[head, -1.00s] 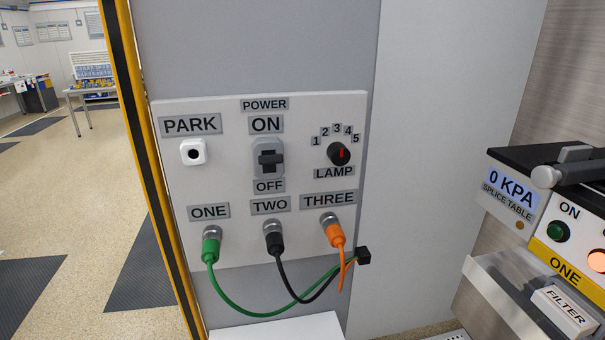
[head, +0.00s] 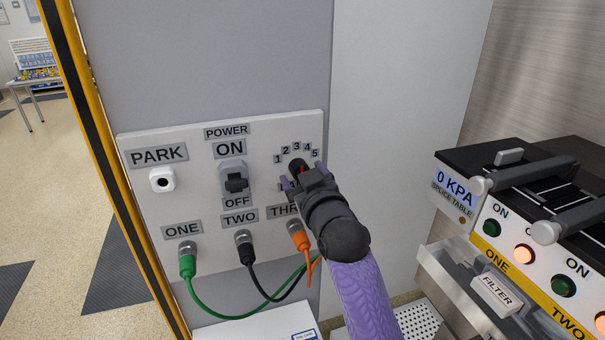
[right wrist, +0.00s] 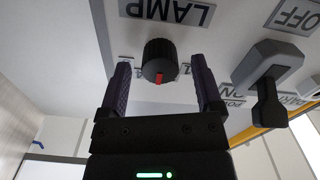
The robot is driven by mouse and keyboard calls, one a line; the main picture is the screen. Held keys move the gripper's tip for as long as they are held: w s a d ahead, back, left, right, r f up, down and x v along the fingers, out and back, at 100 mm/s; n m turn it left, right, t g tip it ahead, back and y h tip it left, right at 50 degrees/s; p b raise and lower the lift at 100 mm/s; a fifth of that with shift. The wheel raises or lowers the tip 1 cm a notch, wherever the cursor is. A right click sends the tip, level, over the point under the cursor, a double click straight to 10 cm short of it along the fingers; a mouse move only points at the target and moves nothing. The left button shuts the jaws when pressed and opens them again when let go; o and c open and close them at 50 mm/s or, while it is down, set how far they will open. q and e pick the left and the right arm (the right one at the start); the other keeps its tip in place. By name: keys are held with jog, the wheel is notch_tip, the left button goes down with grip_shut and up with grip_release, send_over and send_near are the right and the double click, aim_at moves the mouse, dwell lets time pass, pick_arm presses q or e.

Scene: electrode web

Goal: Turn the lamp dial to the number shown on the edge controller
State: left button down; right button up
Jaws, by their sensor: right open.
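The lamp dial (head: 297,165) is a black round knob with a red mark, on the white panel (head: 205,130) below the numbers 1 to 5. In the right wrist view the dial (right wrist: 160,55) appears upside down, its red mark toward the picture's bottom, roughly the middle of the number scale; the exact number is unclear. My right gripper (head: 301,175) is in front of the dial and partly hides it and the LAMP label. In the wrist view its open fingers (right wrist: 160,82) stand one on each side of the dial, with gaps. No edge controller is identifiable. My left gripper is not in view.
Left of the dial are the power switch (head: 234,181) and the PARK button (head: 161,180). Below are green (head: 187,266), black (head: 246,252) and orange (head: 300,240) plugs with hanging cables. The splice table (head: 460,192) with its bars stands at right.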

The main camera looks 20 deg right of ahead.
jog(key=shift+w, duration=0.35)
grip_shut()
jog(key=shift+n+p, duration=3.2)
jog(key=shift+n, duration=2.9)
